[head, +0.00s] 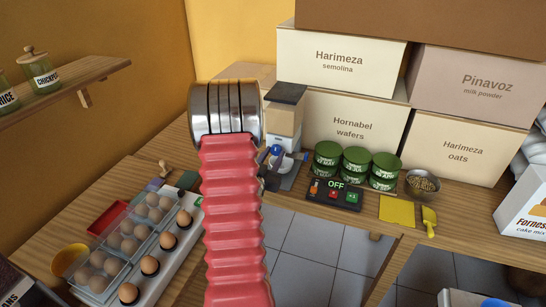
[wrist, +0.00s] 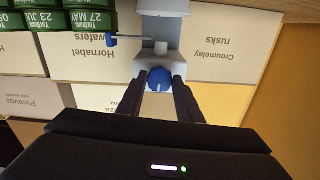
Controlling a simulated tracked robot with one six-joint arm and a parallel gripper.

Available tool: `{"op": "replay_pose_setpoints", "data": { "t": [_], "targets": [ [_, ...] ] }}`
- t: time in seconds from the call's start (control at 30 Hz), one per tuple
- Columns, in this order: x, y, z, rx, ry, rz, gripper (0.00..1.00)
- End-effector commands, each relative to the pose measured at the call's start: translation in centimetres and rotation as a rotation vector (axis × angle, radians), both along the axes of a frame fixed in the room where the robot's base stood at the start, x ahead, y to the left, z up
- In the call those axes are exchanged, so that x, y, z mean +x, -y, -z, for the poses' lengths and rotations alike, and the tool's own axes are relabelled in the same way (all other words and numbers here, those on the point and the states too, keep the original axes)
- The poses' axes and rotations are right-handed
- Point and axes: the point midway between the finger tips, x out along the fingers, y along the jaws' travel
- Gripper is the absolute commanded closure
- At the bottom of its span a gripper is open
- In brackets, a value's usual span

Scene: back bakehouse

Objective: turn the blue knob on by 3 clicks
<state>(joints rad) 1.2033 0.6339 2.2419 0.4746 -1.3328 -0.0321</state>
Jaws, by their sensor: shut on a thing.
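The blue knob (wrist: 159,79) is on the front of a pale grey machine (wrist: 162,32) in the wrist view. A pale mark shows on the knob's face. My gripper (wrist: 159,86) has its two dark fingers on either side of the knob and is shut on it. In the head view the knob shows small and blue (head: 276,151), partly covered, on the machine (head: 288,136) just right of my arm. My red arm sleeve hides part of the machine and most of the gripper there.
Right of the machine stand a black panel reading OFF (head: 318,196), stacked green tins (head: 355,165), a bowl (head: 423,185) and a yellow cloth (head: 397,212). Large cartons (head: 350,124) stand behind. Egg trays (head: 98,272) lie left of my arm. A blue lever (wrist: 112,41) sticks out from the machine.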

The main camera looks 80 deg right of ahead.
Motion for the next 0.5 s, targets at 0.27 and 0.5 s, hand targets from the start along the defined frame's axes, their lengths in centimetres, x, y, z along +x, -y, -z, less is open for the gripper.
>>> {"op": "replay_pose_setpoints", "data": {
  "t": [0.27,0.5],
  "targets": [
    [0.03,0.19,-0.05,-0.019,0.188,-0.001,0.9],
    [0.01,0.21,-0.08,-0.039,0.409,0.0,0.9]
  ]
}}
